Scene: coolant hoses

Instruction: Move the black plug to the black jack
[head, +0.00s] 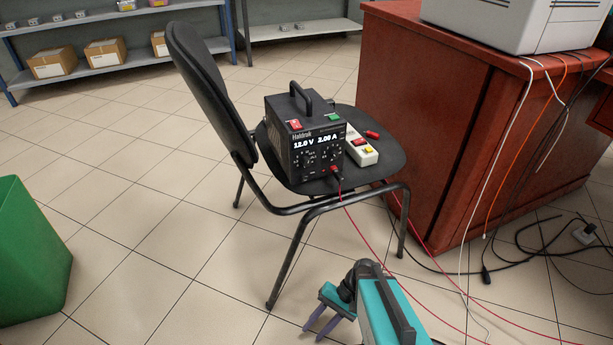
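A black power supply (304,133) with a top handle stands on the seat of a black chair (376,158). Its display reads 12.0 V and 2.00 A. At the lower right of its front face, a small red part (333,169) and a dark part sit close together, with a red lead (352,218) running down from there. They are too small to tell which is the black plug and which the black jack. My gripper (313,334) is at the bottom of the head view, below and in front of the chair. Its two purple fingers are apart, with nothing visible between them.
A light power strip (362,150) and a red piece (372,134) lie beside the supply. A reddish wooden desk (430,120) stands right, with cables hanging and lying on the floor. A green bin (32,250) is at left. Tiled floor is clear left of the chair.

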